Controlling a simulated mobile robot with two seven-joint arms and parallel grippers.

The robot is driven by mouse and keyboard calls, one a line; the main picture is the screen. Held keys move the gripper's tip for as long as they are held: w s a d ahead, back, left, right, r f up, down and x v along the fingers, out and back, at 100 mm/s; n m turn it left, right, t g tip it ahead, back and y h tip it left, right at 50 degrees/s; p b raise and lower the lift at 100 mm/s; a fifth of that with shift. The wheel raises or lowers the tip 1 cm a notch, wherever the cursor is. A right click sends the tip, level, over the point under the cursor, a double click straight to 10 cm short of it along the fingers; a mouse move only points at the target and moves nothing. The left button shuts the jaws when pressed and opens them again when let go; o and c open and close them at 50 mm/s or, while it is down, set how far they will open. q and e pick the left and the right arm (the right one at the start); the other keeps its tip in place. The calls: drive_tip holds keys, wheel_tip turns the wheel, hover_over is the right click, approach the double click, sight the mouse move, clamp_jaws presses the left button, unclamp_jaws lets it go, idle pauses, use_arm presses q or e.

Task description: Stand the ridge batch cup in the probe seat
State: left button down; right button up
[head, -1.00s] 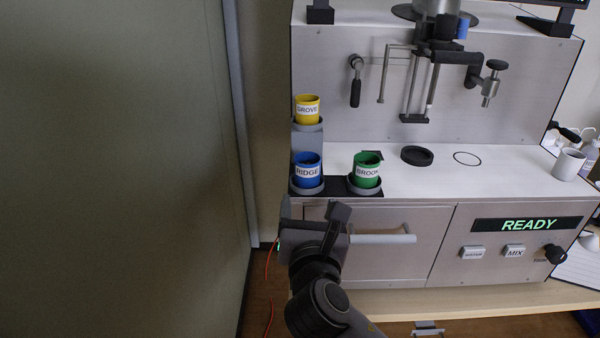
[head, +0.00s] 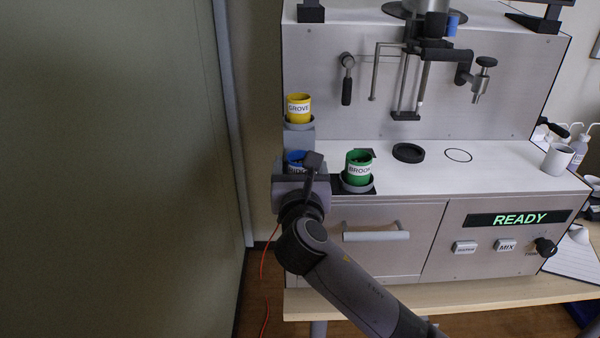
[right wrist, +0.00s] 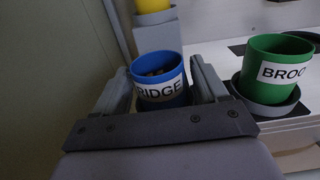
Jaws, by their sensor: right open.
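The blue ridge cup (head: 294,155) stands upright at the left front corner of the analyser, mostly hidden behind my right gripper (head: 304,170) in the head view. In the right wrist view the ridge cup (right wrist: 160,76) shows dark contents and its label, and sits between the two open fingers, one on each side. Whether the fingers touch it I cannot tell. A raised black ring (head: 408,153), which looks like the probe seat, lies empty on the white deck below the probe frame (head: 405,115). My left gripper is not in view.
The green brook cup (head: 359,168) stands close to the right of my right gripper. The yellow grove cup (head: 299,107) stands behind on a higher holder. A thin black circle (head: 458,155) and a white cup (head: 557,160) are farther right. A drawer handle (head: 375,236) sticks out in front.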

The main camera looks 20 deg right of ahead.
sight(300, 154)
drive_tip(key=c, duration=0.9)
drive_tip(key=shift+r, duration=1.55)
drive_tip(key=shift+s, duration=0.1)
